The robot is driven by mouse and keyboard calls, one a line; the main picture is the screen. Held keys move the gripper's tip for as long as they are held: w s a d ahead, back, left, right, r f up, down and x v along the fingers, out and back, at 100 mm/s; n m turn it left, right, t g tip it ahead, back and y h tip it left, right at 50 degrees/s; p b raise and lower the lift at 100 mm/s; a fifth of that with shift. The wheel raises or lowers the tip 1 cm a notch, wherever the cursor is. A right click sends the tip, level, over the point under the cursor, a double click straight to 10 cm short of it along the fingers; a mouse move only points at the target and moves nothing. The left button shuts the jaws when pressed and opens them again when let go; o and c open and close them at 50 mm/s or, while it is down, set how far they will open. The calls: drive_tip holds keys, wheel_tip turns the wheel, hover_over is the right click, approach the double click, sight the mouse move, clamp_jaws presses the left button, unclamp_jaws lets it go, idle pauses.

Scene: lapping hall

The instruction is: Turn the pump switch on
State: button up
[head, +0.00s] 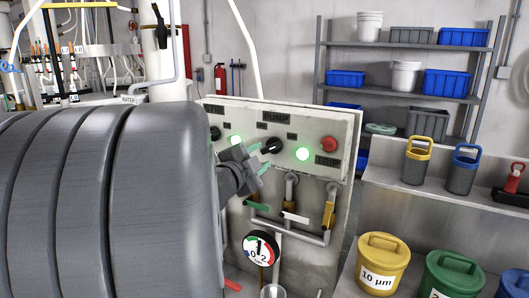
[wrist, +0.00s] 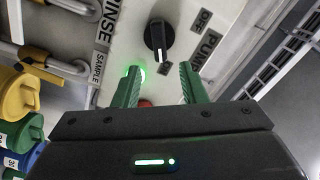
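The pump switch is a black rotary knob (head: 272,146) on the pale control panel (head: 315,121), under a PUMP label (head: 275,115). In the wrist view the knob (wrist: 158,38) shows a white mark at its lower end, and an OFF label (wrist: 200,20) sits to its upper right. A green lamp (head: 303,153) to the right of the knob is lit. My gripper (head: 259,158) is open and empty, just in front of the knob. In the wrist view its green fingers (wrist: 158,84) are spread below the knob, apart from it.
A red button (head: 329,144) is on the panel's right. A second knob (head: 215,133) and lit green lamp (head: 236,140) are on its left. Pipes with valve handles and a gauge (head: 261,248) are below. A yellow canister (head: 382,262) stands at lower right.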

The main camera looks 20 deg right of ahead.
sight(272, 148)
drive_tip(key=shift+v, duration=2.75)
drive_tip(key=shift+w+d, duration=0.1)
drive_tip(key=x, duration=1.3)
drive_tip(key=shift+w+d, duration=0.2)
drive_tip(key=shift+d, duration=0.05)
